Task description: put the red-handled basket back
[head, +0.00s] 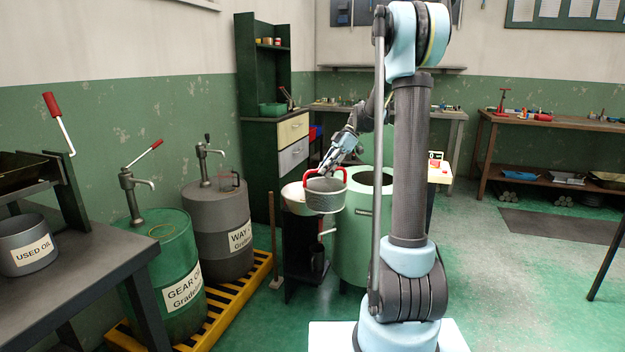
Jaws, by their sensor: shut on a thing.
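A pale bowl (297,204) sits just left of the basket on a dark stand (301,262), partly hidden by the basket.
A green drum (172,270) and a grey drum (217,235) with hand pumps stand at left on a yellow pallet (262,272). A dark cabinet (262,175) is behind. A workbench (558,124) lies at the back right. The floor at right is mostly clear.

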